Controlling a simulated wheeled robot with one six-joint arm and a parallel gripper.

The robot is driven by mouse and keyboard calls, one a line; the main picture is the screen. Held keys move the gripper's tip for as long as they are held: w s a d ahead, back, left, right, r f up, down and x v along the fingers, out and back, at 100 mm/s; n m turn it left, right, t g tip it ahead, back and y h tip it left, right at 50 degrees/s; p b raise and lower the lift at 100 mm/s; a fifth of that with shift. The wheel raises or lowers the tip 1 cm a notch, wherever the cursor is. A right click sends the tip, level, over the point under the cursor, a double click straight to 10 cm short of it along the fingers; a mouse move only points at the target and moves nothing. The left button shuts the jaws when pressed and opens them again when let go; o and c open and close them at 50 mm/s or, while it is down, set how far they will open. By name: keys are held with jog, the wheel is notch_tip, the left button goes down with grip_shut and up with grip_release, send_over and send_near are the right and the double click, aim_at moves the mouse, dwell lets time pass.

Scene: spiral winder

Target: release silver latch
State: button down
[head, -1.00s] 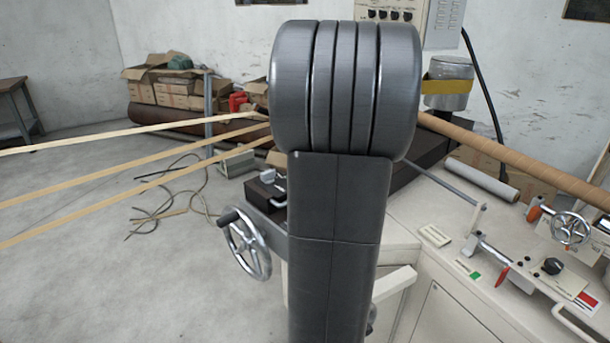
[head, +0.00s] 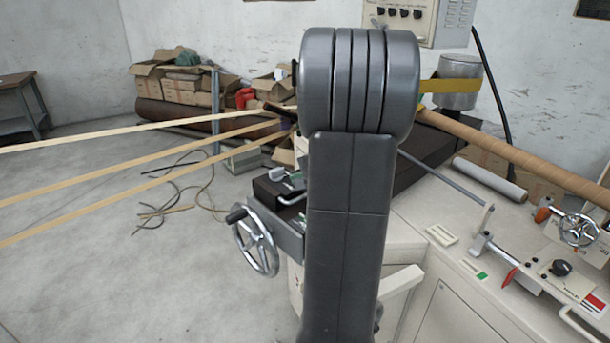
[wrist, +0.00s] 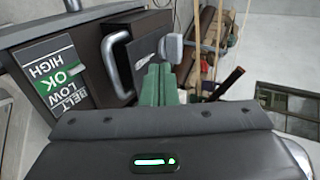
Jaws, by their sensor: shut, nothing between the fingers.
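The silver latch, a small lever with a rounded grey end (wrist: 172,48), sits beside the dark box in the wrist view. In the head view its silver piece (head: 279,174) shows on top of the black box (head: 268,189), left of my arm. My gripper's green fingers (wrist: 158,82) are shut and empty, with their tips just below the latch in the wrist view. I cannot tell whether they touch it.
A bent silver handle (wrist: 114,66) and a "BELT LOW OK HIGH" label (wrist: 58,72) are on the box. A handwheel (head: 258,241) stands out at the left of the machine. Paper strips (head: 130,181) cross the left side. A cardboard tube (head: 510,155) lies at the right.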

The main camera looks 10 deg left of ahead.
aim_at(275, 174)
jog(key=w+a, duration=0.1)
jog(key=a, duration=0.1)
jog(key=w+a+f+p, duration=0.1)
jog(key=w+a, duration=0.1)
jog(key=w+a+f+p, duration=0.1)
jog(key=w, duration=0.1)
jog(key=shift+a, duration=0.4)
